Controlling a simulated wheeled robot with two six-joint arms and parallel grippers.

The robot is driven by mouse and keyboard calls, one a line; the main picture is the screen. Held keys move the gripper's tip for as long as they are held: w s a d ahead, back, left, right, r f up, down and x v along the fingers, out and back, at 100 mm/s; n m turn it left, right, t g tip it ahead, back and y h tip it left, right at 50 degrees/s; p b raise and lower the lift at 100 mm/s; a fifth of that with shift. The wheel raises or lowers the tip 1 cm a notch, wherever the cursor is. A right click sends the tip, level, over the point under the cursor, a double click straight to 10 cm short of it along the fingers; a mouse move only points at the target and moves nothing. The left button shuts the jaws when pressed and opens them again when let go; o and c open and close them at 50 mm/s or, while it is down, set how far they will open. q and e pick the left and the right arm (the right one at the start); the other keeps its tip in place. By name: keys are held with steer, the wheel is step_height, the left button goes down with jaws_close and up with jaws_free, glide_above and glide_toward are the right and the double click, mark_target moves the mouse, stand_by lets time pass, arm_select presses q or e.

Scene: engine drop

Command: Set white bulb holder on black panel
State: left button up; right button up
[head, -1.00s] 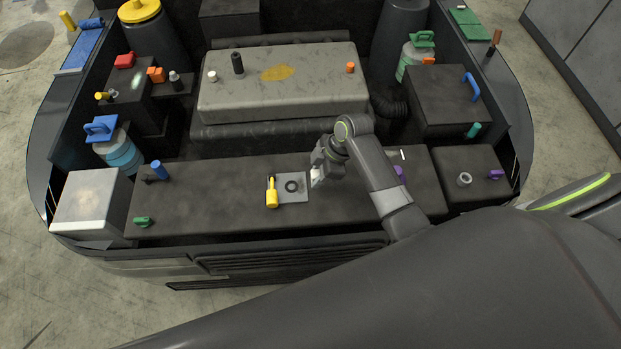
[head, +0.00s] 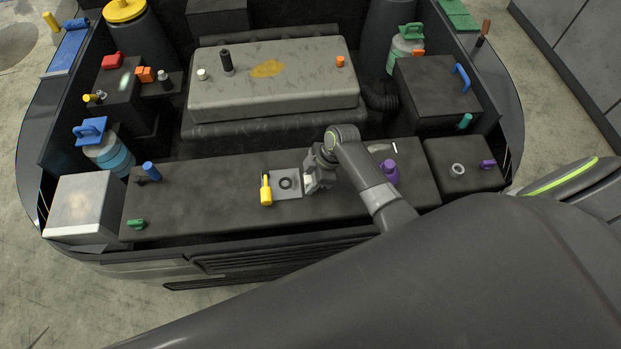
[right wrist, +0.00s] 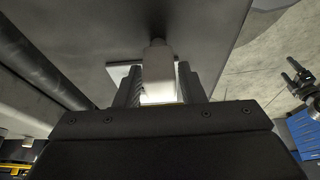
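The black panel (head: 215,195) is the long dark front surface in the head view. My right gripper (head: 308,183) is low over it, just right of a grey square plate (head: 291,192) with a dark ring. In the right wrist view my gripper (right wrist: 160,88) has its fingers on both sides of a white piece, which looks like the white bulb holder (right wrist: 158,68), and is shut on it. The holder's far end is close to the dark surface (right wrist: 95,30); I cannot tell if they touch. In the head view the gripper mostly hides the holder. My left gripper is not in view.
A yellow-handled tool (head: 266,190) lies at the plate's left edge. A purple item (head: 390,172) stands right of my arm. A blue peg (head: 151,171) and a green piece (head: 136,224) are on the panel's left part. The panel between them and the yellow tool is clear.

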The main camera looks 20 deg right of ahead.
steer(key=shift+o, duration=1.1)
steer(key=shift+r, duration=0.15)
steer(key=v, duration=1.2)
steer(key=shift+b, duration=0.45)
